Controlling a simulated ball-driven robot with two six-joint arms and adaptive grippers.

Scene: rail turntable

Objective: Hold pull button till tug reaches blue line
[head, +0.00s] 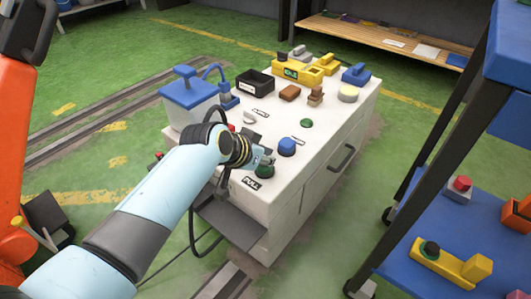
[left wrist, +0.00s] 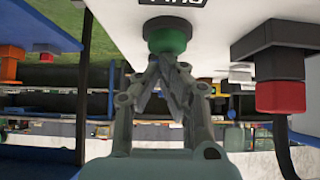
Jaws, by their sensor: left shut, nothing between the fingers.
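The green pull button (head: 265,171) sits at the near corner of the white console top (head: 325,140), beside a black PULL label (head: 251,183). My left gripper (head: 264,157) is shut and empty, right at this button. In the left wrist view the green button (left wrist: 167,37) is above the closed fingertips (left wrist: 168,58). The tips meet or nearly meet its face; I cannot tell whether it is pressed down. I see neither the tug nor the blue line in these views. My right gripper is not in view.
A blue knob (head: 287,147) and another green button (head: 306,123) are close by on the console. A blue-lidded box (head: 189,92) stands at its left end. Rails (head: 95,125) cross the green floor at left. A blue shelf cart (head: 440,235) stands at right.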

